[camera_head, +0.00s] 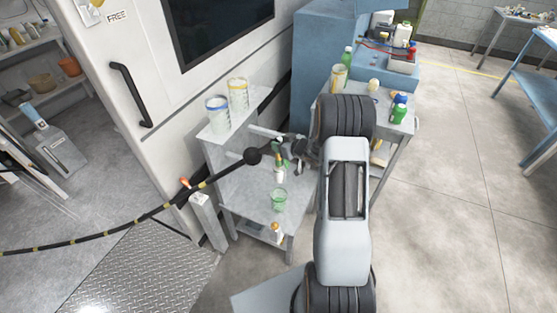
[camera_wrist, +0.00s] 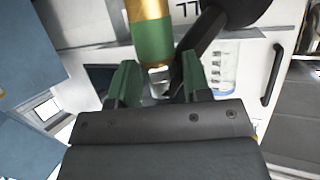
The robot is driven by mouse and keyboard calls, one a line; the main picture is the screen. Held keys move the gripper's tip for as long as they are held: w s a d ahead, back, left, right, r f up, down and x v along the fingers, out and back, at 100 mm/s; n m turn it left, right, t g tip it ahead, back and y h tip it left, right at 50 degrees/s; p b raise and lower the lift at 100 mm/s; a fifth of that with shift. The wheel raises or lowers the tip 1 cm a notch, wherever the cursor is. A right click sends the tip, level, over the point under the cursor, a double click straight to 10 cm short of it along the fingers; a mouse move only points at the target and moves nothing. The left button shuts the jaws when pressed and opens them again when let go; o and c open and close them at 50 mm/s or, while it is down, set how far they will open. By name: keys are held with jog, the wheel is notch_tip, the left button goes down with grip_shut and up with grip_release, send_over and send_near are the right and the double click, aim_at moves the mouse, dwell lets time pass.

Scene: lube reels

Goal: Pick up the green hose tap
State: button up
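The green hose tap (camera_wrist: 153,40) shows in the wrist view as a green band with a brass-yellow body above it and a pale end below. A black ball with a slanting black bar is close on its right. My gripper (camera_wrist: 160,82) has its two dark green fingers spread on either side of the tap's lower end, with gaps visible. I see no clear contact. In the head view my gripper (camera_head: 297,152) is beside the black ball (camera_head: 252,156) at the end of a black-and-yellow hose. The tap is mostly hidden there by the gripper.
A grey shelf cart (camera_head: 228,137) holds two clear jugs on top and a green cup (camera_head: 280,200) and bottle below. A white cabinet (camera_head: 140,45) with a black handle stands behind. A table with bottles is at right.

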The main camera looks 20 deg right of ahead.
grip_shut()
jog(key=shift+r, duration=0.1)
dwell(0.4)
notch_tip(320, 180, up, 10)
jog(key=shift+f, duration=0.1)
dwell(0.4)
